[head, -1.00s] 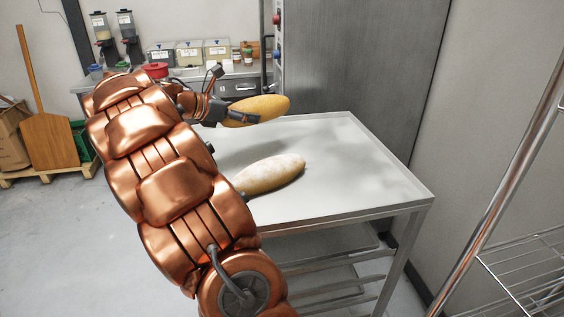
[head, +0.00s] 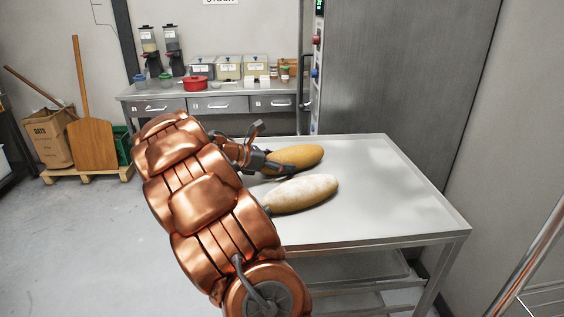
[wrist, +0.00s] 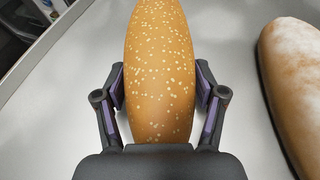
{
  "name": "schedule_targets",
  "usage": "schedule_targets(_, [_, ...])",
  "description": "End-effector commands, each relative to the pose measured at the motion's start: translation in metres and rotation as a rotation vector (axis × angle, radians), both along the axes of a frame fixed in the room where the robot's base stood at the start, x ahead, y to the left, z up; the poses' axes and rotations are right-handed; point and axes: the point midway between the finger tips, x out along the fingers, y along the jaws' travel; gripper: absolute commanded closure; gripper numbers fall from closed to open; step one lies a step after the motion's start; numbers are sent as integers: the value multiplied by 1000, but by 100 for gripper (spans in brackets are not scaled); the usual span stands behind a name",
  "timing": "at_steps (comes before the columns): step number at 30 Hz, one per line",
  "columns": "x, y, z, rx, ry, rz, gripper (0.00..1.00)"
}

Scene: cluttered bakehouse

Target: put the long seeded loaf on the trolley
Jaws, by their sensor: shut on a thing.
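The long seeded loaf (head: 299,156) is golden brown. Pale seeds dot its crust in the wrist view (wrist: 160,60). My gripper (head: 281,164) is shut on it, with one finger on each side in the wrist view (wrist: 160,88). The loaf lies level over the left part of a pale metal top on a legged frame (head: 400,190), which may be the trolley. I cannot tell whether it touches the top. My gripper hides its near end.
A flour-dusted loaf (head: 305,194) lies on the same top, close beside the seeded one; it also shows in the wrist view (wrist: 296,80). The right part of the top is clear. A wire rack (head: 535,270) stands at lower right. A drawer counter (head: 225,104) is behind.

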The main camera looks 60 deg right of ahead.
Motion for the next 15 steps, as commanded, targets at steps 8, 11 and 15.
schedule_targets(8, [0, 0, -4, 0, 2, 0, 28])
schedule_targets(11, [0, 0, -3, 0, 2, 0, 18])
schedule_targets(15, [0, 0, -4, 0, 2, 0, 4])
